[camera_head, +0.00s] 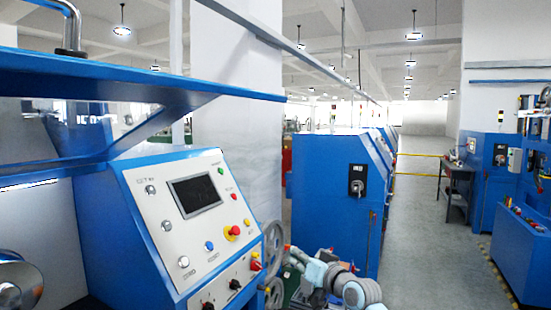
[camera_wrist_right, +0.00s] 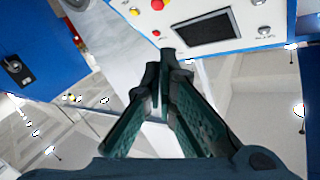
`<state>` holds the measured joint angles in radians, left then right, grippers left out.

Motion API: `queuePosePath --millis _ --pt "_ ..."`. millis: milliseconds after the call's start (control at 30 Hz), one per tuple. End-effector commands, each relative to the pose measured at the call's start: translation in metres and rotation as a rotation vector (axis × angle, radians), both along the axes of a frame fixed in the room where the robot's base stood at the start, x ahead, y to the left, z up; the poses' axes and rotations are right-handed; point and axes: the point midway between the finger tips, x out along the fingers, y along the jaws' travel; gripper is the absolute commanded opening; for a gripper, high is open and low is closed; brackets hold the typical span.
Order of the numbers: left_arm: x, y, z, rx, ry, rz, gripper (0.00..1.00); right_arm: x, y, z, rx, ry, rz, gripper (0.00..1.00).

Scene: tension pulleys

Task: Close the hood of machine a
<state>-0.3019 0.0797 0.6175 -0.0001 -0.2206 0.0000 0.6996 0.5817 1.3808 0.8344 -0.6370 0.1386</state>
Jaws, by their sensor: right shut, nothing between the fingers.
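A blue machine (camera_head: 130,225) with a white control panel fills the left of the head view; I read no label naming it machine a. A blue hood-like plate (camera_head: 130,83) with a chrome handle (camera_head: 72,30) extends above it, with an open gap below. Inside the gap, a round metal part (camera_head: 18,285) shows at the lower left. My right arm is low, beside the panel's right end; its fingers are hard to make out there. In the right wrist view, my right gripper (camera_wrist_right: 164,76) is shut and empty, pointing towards the panel, apart from the hood. My left gripper is out of view.
Grey handwheels (camera_head: 273,250) sit on the machine's right side, close to my right arm. A second blue machine (camera_head: 330,190) stands behind. An aisle (camera_head: 430,220) is clear at the right, with more blue machines (camera_head: 525,250) along its far side.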

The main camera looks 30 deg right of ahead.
Motion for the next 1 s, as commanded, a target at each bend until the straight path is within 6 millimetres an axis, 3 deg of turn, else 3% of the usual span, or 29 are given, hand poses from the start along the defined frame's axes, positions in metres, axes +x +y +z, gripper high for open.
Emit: queuePosePath --millis 33,100,167,200,300,400,500,667,1000 --pt "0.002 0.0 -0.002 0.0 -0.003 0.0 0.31 -0.011 0.005 0.092 0.001 -0.139 0.051 0.0" --pt "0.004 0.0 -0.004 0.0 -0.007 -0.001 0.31 -0.049 0.022 0.207 -0.006 -0.312 0.145 0.0" --pt "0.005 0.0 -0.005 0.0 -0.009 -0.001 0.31 -0.096 0.041 0.285 -0.033 -0.437 0.228 0.0" --pt "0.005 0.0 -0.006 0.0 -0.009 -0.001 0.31 -0.129 0.054 0.325 -0.059 -0.505 0.279 0.0" --pt "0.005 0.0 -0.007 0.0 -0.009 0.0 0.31 -0.201 0.082 0.385 -0.13 -0.623 0.379 0.0" --pt "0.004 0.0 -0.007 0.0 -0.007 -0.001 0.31 -0.241 0.099 0.408 -0.178 -0.677 0.431 0.0" --pt "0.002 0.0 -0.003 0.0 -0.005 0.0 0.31 -0.249 0.106 0.416 -0.192 -0.689 0.448 0.0" --pt "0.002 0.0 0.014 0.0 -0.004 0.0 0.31 -0.232 0.118 0.431 -0.187 -0.69 0.449 0.0" --pt "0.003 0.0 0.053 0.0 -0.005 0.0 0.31 -0.179 0.156 0.468 -0.185 -0.689 0.448 0.0"
